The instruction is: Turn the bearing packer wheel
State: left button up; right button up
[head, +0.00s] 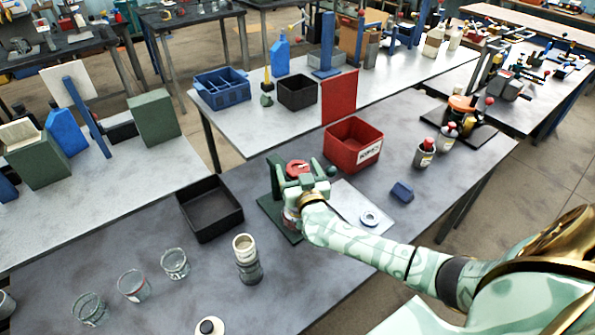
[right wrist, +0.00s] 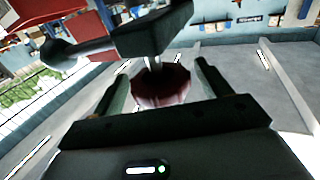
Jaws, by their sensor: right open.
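The bearing packer stands on a dark green base (head: 268,212) near the middle of the near table, with a red wheel (head: 297,167) at its top. My right gripper (head: 304,174) is at the packer, its fingers open on either side of the wheel. In the right wrist view the dark red wheel (right wrist: 160,87) lies between the two fingers, with a gap showing beside it. A dark arm (right wrist: 150,35) of the packer crosses above it. My gripper hides much of the packer body in the head view. My left gripper is not in view.
A red bin (head: 353,150) stands behind the packer and a black tray (head: 209,208) to its left. A white sheet with a ring (head: 370,218) and a blue block (head: 402,191) lie to the right. A cup stack (head: 247,262) and several glasses (head: 134,286) stand front left.

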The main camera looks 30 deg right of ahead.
jog(key=shift+w, duration=0.1)
jog(key=c, duration=1)
dwell(0.9)
jog(key=o, duration=1)
jog(key=p+v, duration=0.2)
jog(key=v, duration=1.4)
jog(key=shift+a, duration=0.1)
